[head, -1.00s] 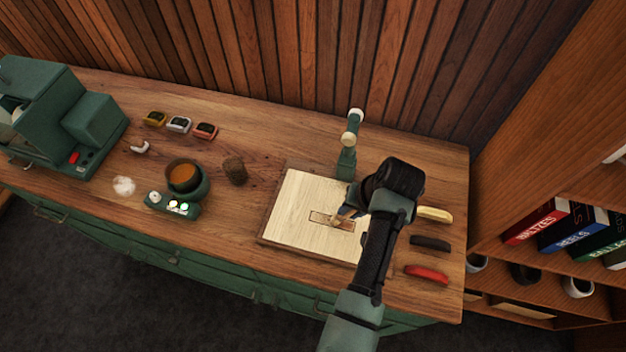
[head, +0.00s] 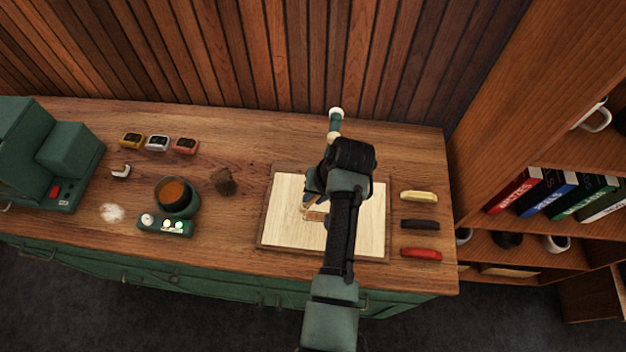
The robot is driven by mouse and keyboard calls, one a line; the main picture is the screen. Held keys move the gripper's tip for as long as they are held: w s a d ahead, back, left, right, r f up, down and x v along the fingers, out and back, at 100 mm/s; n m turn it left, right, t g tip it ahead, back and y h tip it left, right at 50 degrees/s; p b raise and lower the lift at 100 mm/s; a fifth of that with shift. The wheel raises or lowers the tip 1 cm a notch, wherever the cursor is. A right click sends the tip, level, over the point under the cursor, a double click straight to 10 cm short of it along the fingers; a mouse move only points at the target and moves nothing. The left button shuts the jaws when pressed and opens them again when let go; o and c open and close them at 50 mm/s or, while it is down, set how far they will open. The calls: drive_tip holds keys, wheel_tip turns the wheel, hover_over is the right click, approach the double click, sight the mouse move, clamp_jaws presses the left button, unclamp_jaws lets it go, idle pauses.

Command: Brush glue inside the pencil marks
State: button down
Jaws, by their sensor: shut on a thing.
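The pale wooden board (head: 283,222) lies on the bench in a darker frame. A pencil-marked rectangle (head: 317,216) shows near its middle, with a brownish tint inside it. My arm hides the right part of the rectangle. My gripper (head: 311,197) is over the board, shut on a slim light-wood brush (head: 306,210) that points down at the left end of the marks. Whether its tip touches the board I cannot tell. The green glue pot (head: 193,207), with amber glue (head: 173,191) in it, stands left of the board.
A dark brown block (head: 223,181) stands between pot and board. A control box (head: 165,226) sits before the pot. Yellow, black and red pieces (head: 420,225) lie right of the board. A green stand (head: 335,122) rises behind it. A green machine (head: 45,155) is at far left.

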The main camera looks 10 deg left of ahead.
drive_tip(key=shift+p+v, duration=0.6)
drive_tip(key=shift+v, duration=0.45)
drive_tip(key=shift+w+a+r+p, duration=0.1)
drive_tip(key=shift+a+r+p, duration=0.05)
drive_tip(key=shift+r+p, duration=0.4)
drive_tip(key=shift+w+a+r+p, duration=0.15)
drive_tip(key=shift+r+p, duration=0.25)
drive_tip(key=shift+r, duration=0.25)
drive_tip(key=shift+s+d+r, duration=0.1)
drive_tip(key=shift+r, duration=0.25)
